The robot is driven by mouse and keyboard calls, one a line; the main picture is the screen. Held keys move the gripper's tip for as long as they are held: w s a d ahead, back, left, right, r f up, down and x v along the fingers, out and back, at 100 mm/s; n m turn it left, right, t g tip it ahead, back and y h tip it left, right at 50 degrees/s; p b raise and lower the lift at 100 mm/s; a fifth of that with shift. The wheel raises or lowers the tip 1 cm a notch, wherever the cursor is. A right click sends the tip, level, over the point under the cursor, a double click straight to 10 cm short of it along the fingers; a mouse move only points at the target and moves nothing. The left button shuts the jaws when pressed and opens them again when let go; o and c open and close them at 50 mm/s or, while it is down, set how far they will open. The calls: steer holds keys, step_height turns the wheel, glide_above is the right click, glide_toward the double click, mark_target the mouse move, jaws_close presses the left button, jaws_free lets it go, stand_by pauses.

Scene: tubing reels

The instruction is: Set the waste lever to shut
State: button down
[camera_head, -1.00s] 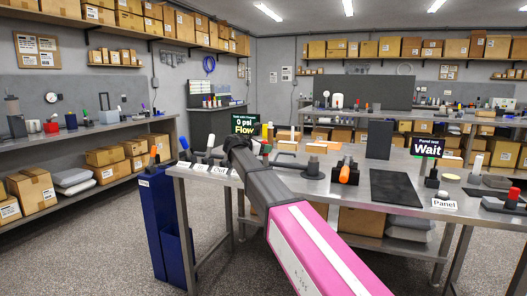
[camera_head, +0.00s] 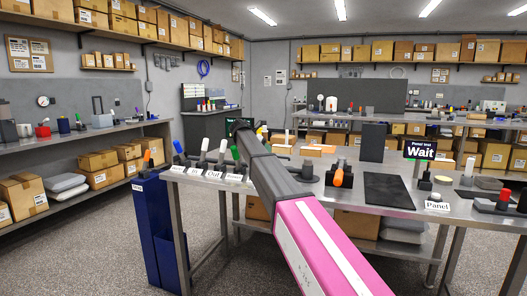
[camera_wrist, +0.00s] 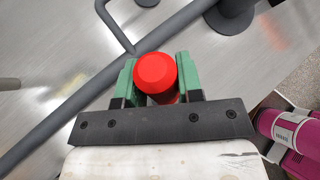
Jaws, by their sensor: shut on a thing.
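In the wrist view, the green fingers of my gripper (camera_wrist: 158,80) are shut on a red knob (camera_wrist: 158,71). Its stem is mostly hidden below the knob. In the head view, my pink and dark arm reaches over the bench, and its dark end (camera_head: 240,126) hides the fingers and the red knob. A row of levers stands at the bench's left front: a blue-topped one (camera_head: 178,147), two white-topped ones (camera_head: 204,145) and a green-topped one (camera_head: 236,154). White labels (camera_head: 213,174) sit in front. I cannot tell which label belongs to the held knob.
A grey tube (camera_wrist: 50,125) runs diagonally past my fingers, with a thin rod (camera_wrist: 115,25) joining it. A round dark base (camera_wrist: 230,15) stands close by. In the head view, a "Wait" sign (camera_head: 419,150), black mat (camera_head: 388,190) and orange-handled fitting (camera_head: 339,175) are right of my arm.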

steer(key=shift+w, duration=0.1)
stand_by(0.3)
steer(key=c, duration=0.8)
jaws_free()
steer(key=shift+f, duration=0.1)
steer(key=v, duration=1)
steer(key=shift+a+r, duration=0.2)
steer(key=shift+r, duration=0.2)
steer(key=shift+a, duration=0.1)
